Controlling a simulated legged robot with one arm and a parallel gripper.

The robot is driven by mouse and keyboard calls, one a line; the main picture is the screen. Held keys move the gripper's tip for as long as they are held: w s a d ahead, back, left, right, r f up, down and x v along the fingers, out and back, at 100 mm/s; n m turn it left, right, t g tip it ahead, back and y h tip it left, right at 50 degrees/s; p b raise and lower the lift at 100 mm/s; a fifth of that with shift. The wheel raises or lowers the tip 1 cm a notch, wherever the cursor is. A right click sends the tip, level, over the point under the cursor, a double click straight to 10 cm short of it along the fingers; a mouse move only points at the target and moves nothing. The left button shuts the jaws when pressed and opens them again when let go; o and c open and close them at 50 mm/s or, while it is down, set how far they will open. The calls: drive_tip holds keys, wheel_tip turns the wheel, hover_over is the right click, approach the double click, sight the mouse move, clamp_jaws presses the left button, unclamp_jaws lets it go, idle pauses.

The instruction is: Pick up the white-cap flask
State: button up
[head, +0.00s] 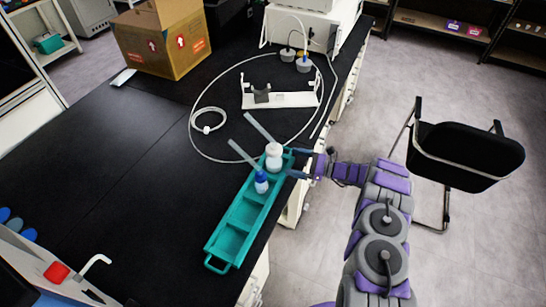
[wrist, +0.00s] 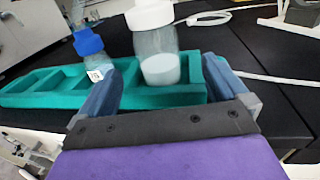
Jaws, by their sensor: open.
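The white-cap flask (head: 273,156) stands upright in the far end compartment of a teal rack (head: 228,243) on the black bench. In the wrist view the white-cap flask (wrist: 158,50) has pale contents at its bottom and shows beyond and between my fingers. My gripper (head: 294,163) is open at the right side of the rack's far end, its fingers pointing toward the flask. In the wrist view my gripper (wrist: 160,95) has a finger on either side of the flask's lower part; contact cannot be told. A blue-cap flask (head: 261,182) stands in the neighbouring compartment.
The blue-cap flask (wrist: 90,50) is close to my left finger in the wrist view. White tubing (head: 207,120), a white stand (head: 280,99) and a cardboard box (head: 163,38) lie farther back. A black chair (head: 465,155) stands right of the bench.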

sight(277, 158)
drive_tip(key=shift+w+a+r+b, duration=0.15)
drive_tip(key=shift+a+b, duration=0.1)
drive_tip(key=shift+a, duration=1)
drive_tip(key=shift+w+a+b, duration=0.2)
drive_tip(key=shift+a+b, duration=0.05)
drive_tip(key=shift+a, duration=1.05)
drive_tip(key=shift+w+a+r+b, duration=0.15)
drive_tip(key=shift+a+b, duration=0.1)
drive_tip(key=shift+a, duration=1)
drive_tip(key=shift+c, duration=0.4)
drive_tip(key=shift+d, duration=0.1)
drive_tip(key=c, duration=1.5)
drive_tip(key=shift+o, duration=0.2)
